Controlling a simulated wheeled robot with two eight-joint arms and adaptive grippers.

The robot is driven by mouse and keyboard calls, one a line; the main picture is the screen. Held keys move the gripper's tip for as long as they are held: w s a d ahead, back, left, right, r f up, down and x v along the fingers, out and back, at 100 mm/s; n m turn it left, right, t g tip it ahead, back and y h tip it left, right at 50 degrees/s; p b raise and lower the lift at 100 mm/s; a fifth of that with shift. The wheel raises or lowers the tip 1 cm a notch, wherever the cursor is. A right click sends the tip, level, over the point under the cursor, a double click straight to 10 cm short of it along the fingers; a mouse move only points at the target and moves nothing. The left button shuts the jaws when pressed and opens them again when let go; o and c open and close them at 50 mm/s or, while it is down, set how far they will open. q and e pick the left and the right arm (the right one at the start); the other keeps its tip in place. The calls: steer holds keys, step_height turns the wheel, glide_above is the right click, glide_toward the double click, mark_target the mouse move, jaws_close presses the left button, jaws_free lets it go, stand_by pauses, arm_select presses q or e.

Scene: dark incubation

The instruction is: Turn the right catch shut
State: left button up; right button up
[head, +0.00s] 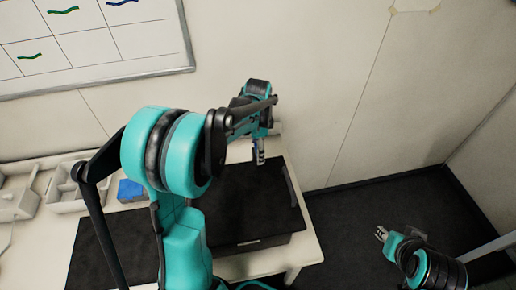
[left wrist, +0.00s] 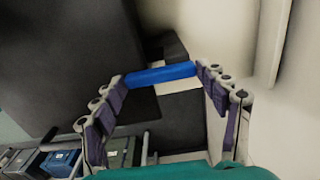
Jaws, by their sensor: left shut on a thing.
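My left gripper (head: 259,152) is at the right end of a black box (head: 235,195) on the table. In the left wrist view its two purple-padded fingers are shut on the ends of a blue bar (left wrist: 160,74), which spans between the fingertips. The bar appears to be the right catch, but its mount is hidden and I cannot tell its turn angle. A dark surface (left wrist: 70,60), likely the box, fills the left of that view. My right gripper (head: 381,234) is low at the right over the floor, away from the table; its finger gap is too small to judge.
The white table (head: 315,250) ends just right of the box. Pale trays (head: 70,188) and a blue block (head: 131,190) sit at its left. A wall with a whiteboard (head: 90,85) stands behind. Dark floor (head: 345,215) is free at the right.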

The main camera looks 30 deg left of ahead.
arm_select(q)
steer(key=o, duration=1.2)
steer(key=shift+c, duration=0.2)
step_height(320, 180, up, 12)
steer(key=shift+s, duration=0.1)
